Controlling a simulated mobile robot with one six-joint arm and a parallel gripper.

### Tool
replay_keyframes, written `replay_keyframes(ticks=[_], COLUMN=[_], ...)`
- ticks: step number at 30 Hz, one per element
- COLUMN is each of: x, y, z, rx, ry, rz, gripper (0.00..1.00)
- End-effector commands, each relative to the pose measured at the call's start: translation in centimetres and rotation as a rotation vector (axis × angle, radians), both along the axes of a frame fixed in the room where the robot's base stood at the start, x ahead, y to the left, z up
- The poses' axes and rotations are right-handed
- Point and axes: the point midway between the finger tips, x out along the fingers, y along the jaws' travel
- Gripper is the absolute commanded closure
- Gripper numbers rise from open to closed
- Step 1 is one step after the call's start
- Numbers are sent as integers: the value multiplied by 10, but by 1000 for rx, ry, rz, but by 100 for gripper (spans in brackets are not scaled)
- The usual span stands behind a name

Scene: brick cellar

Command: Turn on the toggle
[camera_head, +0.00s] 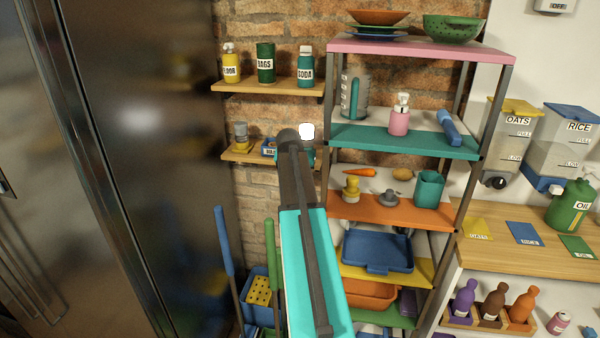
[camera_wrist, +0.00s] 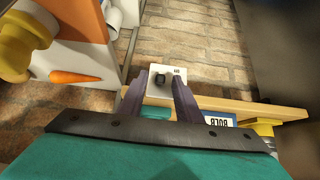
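In the wrist view a white switch plate (camera_wrist: 171,73) is on the brick wall, with a small dark toggle (camera_wrist: 161,79) and a short label that appears to read OFF. My gripper (camera_wrist: 162,86) is open, with its two dark fingers apart on either side of the toggle as seen here. I cannot tell whether either finger touches it. In the head view my teal and dark arm reaches toward the wall and hides most of that spot. A white patch shows beside the arm's tip there. Another white box (camera_head: 553,5) marked OFF is at the top right.
A small wooden shelf (camera_head: 235,154) with a BULB box (camera_wrist: 222,119) is close beside my gripper. An upper shelf (camera_head: 265,87) holds several bottles. A rack (camera_head: 462,150) with a carrot (camera_head: 360,172) and dishes stands right. A dark metal cabinet (camera_head: 150,150) fills the left.

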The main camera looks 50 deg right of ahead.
Motion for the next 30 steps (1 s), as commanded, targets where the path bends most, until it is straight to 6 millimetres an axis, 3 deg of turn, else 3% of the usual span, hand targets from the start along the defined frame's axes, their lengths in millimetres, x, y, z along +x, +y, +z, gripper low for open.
replay_keyframes(ticks=[14,30], x=[-4,-24], y=[5,38], z=[7,54], rx=[-2,-2], ry=[-1,-1], rz=[0,0], gripper=[69,69])
